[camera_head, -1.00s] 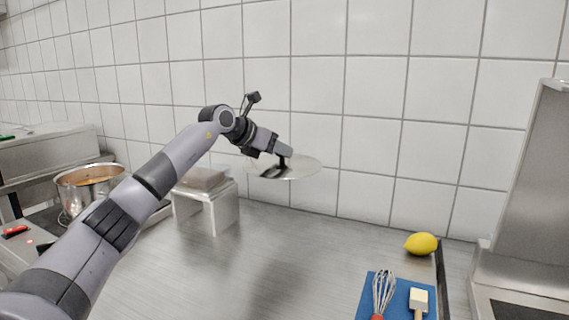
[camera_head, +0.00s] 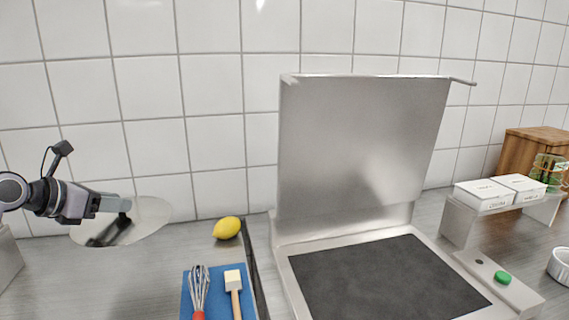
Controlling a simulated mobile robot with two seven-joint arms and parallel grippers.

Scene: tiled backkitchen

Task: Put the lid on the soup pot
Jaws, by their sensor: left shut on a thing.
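My left gripper (camera_head: 122,206) comes in at the left edge and is shut on the lid (camera_head: 152,215). The lid is a round, shiny metal disc, held above the steel counter near the tiled wall. The soup pot is out of view now. My right gripper is not in view.
A yellow lemon (camera_head: 227,228) lies right of the lid. A blue mat (camera_head: 190,304) carries a whisk (camera_head: 199,288) and a brush (camera_head: 234,289). An appliance with a raised metal cover (camera_head: 365,145) and dark plate (camera_head: 385,280) fills the middle. White containers (camera_head: 484,194) stand on a shelf at right.

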